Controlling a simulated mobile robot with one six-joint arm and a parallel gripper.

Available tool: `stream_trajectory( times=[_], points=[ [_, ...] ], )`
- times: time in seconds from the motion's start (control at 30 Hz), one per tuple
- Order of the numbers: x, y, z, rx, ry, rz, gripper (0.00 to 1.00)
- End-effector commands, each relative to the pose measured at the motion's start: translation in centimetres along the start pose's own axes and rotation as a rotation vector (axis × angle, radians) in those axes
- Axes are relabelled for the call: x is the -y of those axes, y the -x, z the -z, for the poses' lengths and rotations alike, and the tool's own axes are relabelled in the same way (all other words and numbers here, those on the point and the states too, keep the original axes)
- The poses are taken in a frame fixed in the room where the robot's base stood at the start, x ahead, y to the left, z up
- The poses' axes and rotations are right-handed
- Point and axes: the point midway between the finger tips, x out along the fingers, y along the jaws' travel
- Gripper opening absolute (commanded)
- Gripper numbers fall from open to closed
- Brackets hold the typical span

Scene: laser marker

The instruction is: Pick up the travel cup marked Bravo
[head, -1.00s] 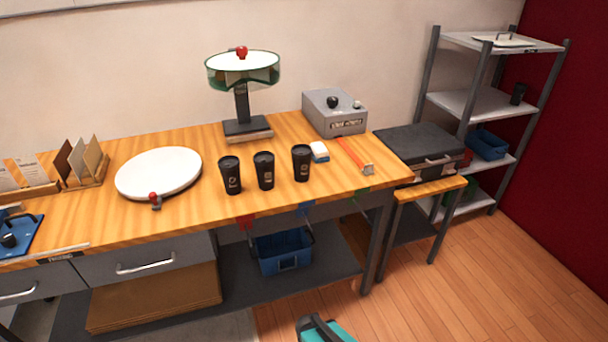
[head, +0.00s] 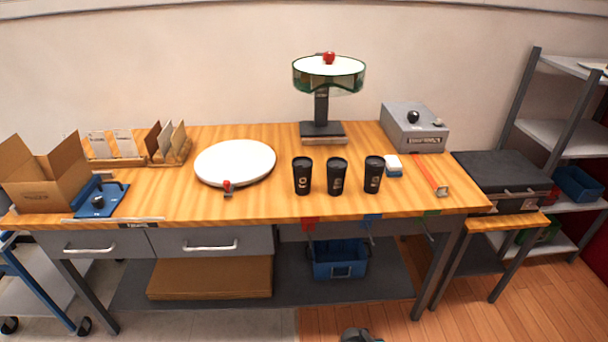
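Three black lidded travel cups stand upright in a row on the wooden bench top, right of centre in the head view. They are the left cup (head: 302,176), the middle cup (head: 337,177) and the right cup (head: 373,175). Each has a small pale mark on its front. The marks are too small to read, so I cannot tell which cup is Bravo. The cups stand apart from each other, with nothing touching them.
A white round plate (head: 235,163) with a red-knobbed part lies left of the cups. Behind them stands a green-rimmed stand (head: 322,105). A white-and-blue block (head: 393,165), orange bar (head: 431,173) and grey box (head: 413,127) are to the right. A cardboard box (head: 45,180) sits far left.

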Motion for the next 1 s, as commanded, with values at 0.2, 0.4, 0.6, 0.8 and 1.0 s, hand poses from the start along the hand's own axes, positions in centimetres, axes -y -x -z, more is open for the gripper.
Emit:
stream_trajectory(
  times=[0.2, 0.4, 0.6, 0.8, 1.0],
  points=[
    [0.0, 0.0, 0.0, 0.0, 0.0, 0.0, 0.48],
    [0.0, 0.0, 0.0, 0.0, 0.0, 0.0, 0.48],
    [0.0, 0.0, 0.0, 0.0, 0.0, 0.0, 0.48],
    [0.0, 0.0, 0.0, 0.0, 0.0, 0.0, 0.31],
    [0.0, 0.0, 0.0, 0.0, 0.0, 0.0, 0.31]
  ],
)
